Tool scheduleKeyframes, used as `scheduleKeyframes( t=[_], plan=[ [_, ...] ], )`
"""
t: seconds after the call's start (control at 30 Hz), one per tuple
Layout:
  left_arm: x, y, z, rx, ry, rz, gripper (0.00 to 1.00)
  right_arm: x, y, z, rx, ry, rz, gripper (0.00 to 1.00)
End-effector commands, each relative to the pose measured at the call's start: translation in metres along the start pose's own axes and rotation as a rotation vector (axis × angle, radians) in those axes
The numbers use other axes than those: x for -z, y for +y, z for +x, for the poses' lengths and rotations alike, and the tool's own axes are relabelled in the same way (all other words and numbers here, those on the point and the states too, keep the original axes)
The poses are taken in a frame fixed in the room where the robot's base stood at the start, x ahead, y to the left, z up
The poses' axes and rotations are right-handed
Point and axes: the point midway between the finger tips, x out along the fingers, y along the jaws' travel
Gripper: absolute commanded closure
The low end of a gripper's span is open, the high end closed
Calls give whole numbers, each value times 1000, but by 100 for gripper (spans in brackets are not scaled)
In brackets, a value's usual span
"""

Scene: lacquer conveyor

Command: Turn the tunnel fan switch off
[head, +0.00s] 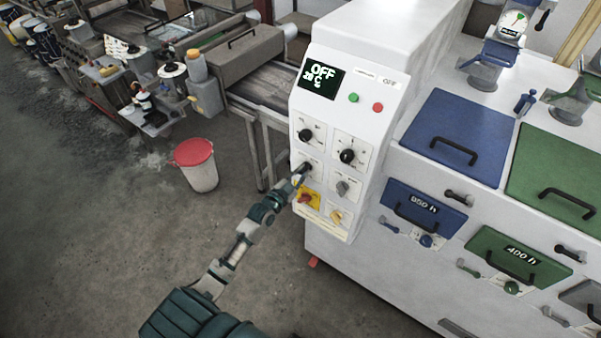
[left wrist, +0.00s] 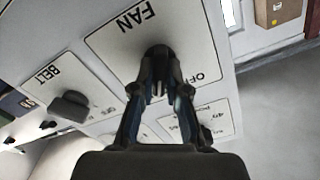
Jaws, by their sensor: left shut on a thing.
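The tunnel fan switch (left wrist: 158,52) is a dark round knob on a white plate marked FAN, with an OFF mark at one side. In the head view its plate (head: 316,165) is at the left of the white control panel (head: 358,122), partly hidden by my gripper. My left gripper (left wrist: 160,86) is shut on the knob, with a finger on each side of it. In the head view this gripper (head: 301,174) reaches the panel from below left. The fingers hide part of the knob, so I cannot tell its exact setting. My right gripper is not in view.
The BELT switch (left wrist: 70,106) is beside the fan plate. A yellow plate with a red knob (head: 306,198) sits just below my gripper. Two black dials (head: 347,156) (head: 306,135) are above.

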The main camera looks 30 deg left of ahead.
Motion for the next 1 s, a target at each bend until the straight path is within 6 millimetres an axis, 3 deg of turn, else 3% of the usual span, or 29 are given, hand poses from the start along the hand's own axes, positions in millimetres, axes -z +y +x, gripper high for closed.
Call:
scheduleKeyframes(
  t=[0.13, 0.37, 1.0],
  plan=[
    [-3, -5, -1, 9, -5, -10, 100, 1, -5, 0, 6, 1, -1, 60],
    [-1, -4, 0, 7, -1, -102, 100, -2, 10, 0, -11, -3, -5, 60],
    [0, -7, 0, 9, 4, -672, 100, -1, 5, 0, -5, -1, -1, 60]
  ],
)
